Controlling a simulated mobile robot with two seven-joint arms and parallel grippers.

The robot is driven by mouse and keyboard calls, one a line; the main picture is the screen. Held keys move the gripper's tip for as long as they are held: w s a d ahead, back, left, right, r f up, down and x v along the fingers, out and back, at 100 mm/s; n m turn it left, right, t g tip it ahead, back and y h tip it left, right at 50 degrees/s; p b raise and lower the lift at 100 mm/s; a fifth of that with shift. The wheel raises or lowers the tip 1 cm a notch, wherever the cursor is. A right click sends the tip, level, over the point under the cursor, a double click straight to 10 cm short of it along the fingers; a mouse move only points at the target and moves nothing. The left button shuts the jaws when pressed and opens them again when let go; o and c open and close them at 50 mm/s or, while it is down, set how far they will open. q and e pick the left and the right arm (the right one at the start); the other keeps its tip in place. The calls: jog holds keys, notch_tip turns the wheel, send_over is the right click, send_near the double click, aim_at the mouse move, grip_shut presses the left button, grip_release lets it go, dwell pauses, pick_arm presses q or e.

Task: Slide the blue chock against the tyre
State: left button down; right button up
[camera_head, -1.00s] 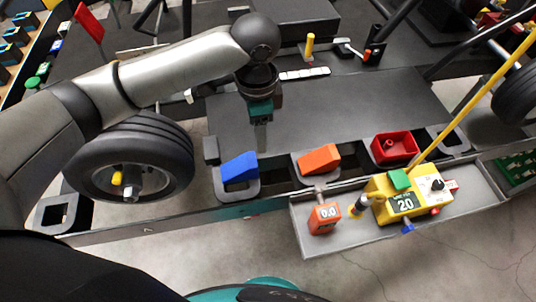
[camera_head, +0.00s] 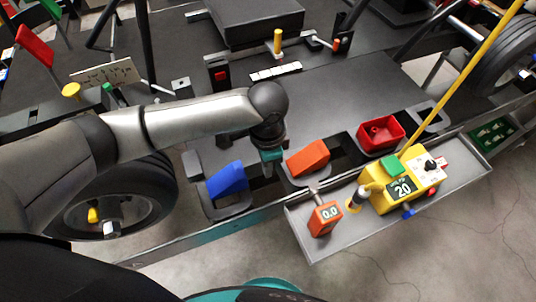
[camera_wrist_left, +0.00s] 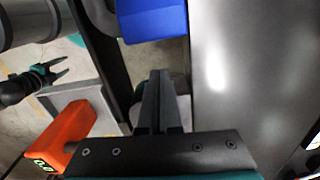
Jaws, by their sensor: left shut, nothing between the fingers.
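The blue chock (camera_head: 227,180) is a wedge in a dark frame on the grey deck, to the right of the black tyre (camera_head: 150,200), with a gap between them. My left arm covers part of the tyre. My left gripper (camera_head: 268,173) is shut and empty, pointing down just right of the blue chock, between it and the orange chock (camera_head: 308,157). In the left wrist view the shut fingers (camera_wrist_left: 160,78) lie just short of the blue chock (camera_wrist_left: 152,20); I cannot tell whether they touch. My right gripper (camera_wrist_left: 55,68) shows there, open and empty.
A red tray (camera_head: 381,133) sits further right. A shelf (camera_head: 310,250) in front holds an orange 0.0 gauge (camera_head: 325,218) and a yellow box (camera_head: 405,188) reading 20, with a yellow pole rising from it.

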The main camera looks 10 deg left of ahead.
aim_at(221, 179)
pick_arm(q)
jog(key=a, duration=0.1)
jog(key=s+a, duration=0.1)
jog(key=a, duration=0.1)
jog(key=shift+s+a+r, duration=0.2)
jog(key=shift+s, duration=0.2)
pick_arm(e)
jog(key=shift+a+r, duration=0.2)
jog(key=shift+a, duration=0.15)
pick_arm(q)
jog(key=s+a+p, duration=0.1)
jog(key=p, duration=0.1)
jog(key=a+p, duration=0.2)
jog(key=s+a+p, duration=0.1)
jog(key=a, duration=0.1)
jog(key=shift+s+r+p, duration=0.15)
jog(key=shift+s+p, duration=0.2)
jog(key=shift+p, duration=0.05)
jog(key=shift+s+a+p, duration=0.25)
jog(key=shift+a+p, duration=0.05)
jog(key=shift+a, duration=0.05)
jog(key=shift+f, duration=0.2)
pick_arm(e)
notch_tip(221, 179, up, 6)
jog(key=shift+d, duration=0.15)
pick_arm(q)
jog(key=shift+s+a, duration=0.1)
